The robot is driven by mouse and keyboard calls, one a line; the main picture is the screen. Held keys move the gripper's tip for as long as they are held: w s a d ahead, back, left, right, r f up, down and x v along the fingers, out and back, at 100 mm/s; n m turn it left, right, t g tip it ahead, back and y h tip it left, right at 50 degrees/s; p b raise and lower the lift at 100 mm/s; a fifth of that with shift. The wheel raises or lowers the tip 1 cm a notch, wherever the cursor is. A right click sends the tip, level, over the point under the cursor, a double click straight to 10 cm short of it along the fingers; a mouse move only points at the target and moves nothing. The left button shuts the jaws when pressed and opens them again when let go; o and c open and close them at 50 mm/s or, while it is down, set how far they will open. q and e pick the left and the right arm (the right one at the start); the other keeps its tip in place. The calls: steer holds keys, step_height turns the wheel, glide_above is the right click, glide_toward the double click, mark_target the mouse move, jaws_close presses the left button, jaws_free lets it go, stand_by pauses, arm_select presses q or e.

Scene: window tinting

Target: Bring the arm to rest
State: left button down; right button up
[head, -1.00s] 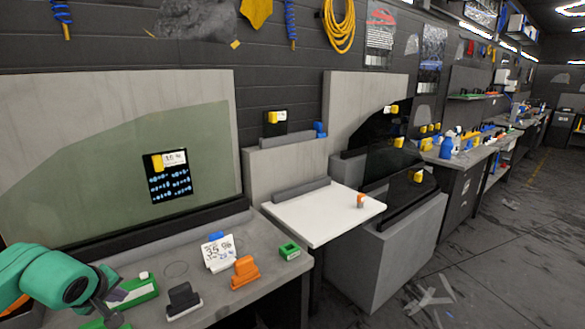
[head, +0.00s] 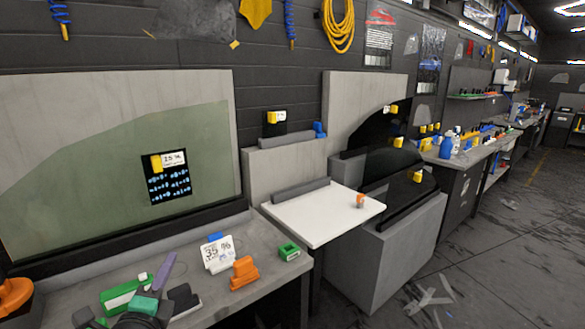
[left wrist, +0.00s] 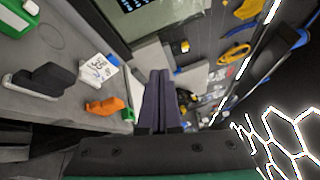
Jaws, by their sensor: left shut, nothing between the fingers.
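My left gripper (head: 166,265) is at the lower left of the head view, low over the near edge of the grey workbench (head: 275,265). Its slim dark purple fingers point up and away. In the left wrist view the two fingers (left wrist: 160,98) lie side by side, shut and empty. The gripper stands in front of a black block (head: 184,298) and partly hides it in the head view. No contact with the bench items is visible. My right gripper is not in view.
The bench holds a green-and-white tool (head: 121,297), a "35 %" card (head: 217,254), an orange tool (head: 243,273) and a small green box (head: 289,251). A tinted glass pane (head: 90,175) stands behind.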

arm_select(q)
steer(key=s+a+f+n+g+y, duration=0.1)
steer(key=s+a+f+n+g, duration=0.1)
steer(key=s+f+n+g, duration=0.45)
steer(key=s+a+f+n+g+y, duration=0.1)
steer(key=s+a+f+n+g, duration=0.15)
steer(key=f+n, duration=0.65)
steer(key=s+d+f+n+g+h, duration=0.3)
steer(key=s+d+f+g, duration=0.3)
steer(key=s+f, duration=0.45)
step_height(320, 180, down, 21)
steer(key=s+g, duration=0.1)
steer(key=s, duration=0.2)
steer(key=s+a+f+g, duration=0.1)
steer(key=s+a+f, duration=0.1)
steer(key=s+f, duration=1.4)
steer(key=shift+s+a+f+g, duration=0.25)
steer(key=shift+s+g, duration=0.15)
steer(key=shift+s, duration=0.2)
